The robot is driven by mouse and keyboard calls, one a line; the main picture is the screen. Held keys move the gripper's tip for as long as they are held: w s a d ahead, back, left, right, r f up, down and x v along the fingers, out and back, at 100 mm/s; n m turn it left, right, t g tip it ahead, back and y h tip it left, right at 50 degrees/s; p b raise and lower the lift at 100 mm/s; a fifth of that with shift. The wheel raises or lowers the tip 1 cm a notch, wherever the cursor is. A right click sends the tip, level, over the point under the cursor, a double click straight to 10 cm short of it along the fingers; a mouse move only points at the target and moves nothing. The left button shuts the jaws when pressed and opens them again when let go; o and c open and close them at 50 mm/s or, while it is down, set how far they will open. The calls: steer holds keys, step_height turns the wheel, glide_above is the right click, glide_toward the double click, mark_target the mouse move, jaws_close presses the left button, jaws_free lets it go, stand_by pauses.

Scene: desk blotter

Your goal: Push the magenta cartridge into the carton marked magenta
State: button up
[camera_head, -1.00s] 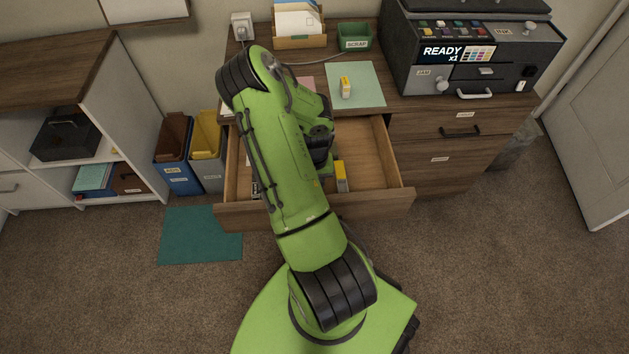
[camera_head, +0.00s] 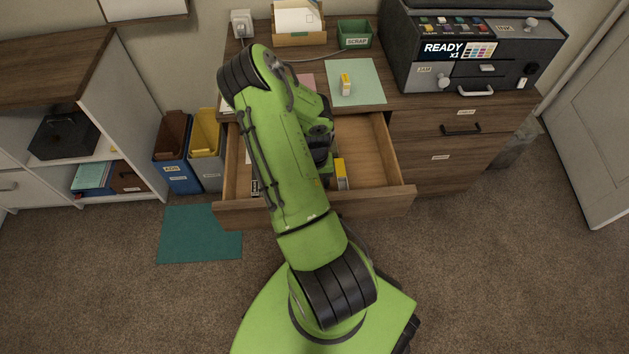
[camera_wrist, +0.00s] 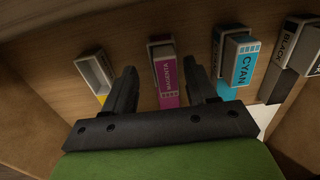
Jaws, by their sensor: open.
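My gripper (camera_wrist: 161,68) is open, with one dark finger on each side of the cartridge and a visible gap on both sides. No marking on that carton is readable. In the head view my green arm hides the gripper, the magenta cartridge and its carton.
An open-ended yellow-marked carton (camera_wrist: 95,73) lies left, a cyan cartridge (camera_wrist: 241,64) and a black one (camera_wrist: 294,42) right. The open drawer (camera_head: 365,206) has bare floor at its right.

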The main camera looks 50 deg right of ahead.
step_height(320, 180, up, 16)
steer(key=p, duration=0.5)
steer(key=shift+f+p, duration=0.25)
steer(key=shift+p, duration=0.05)
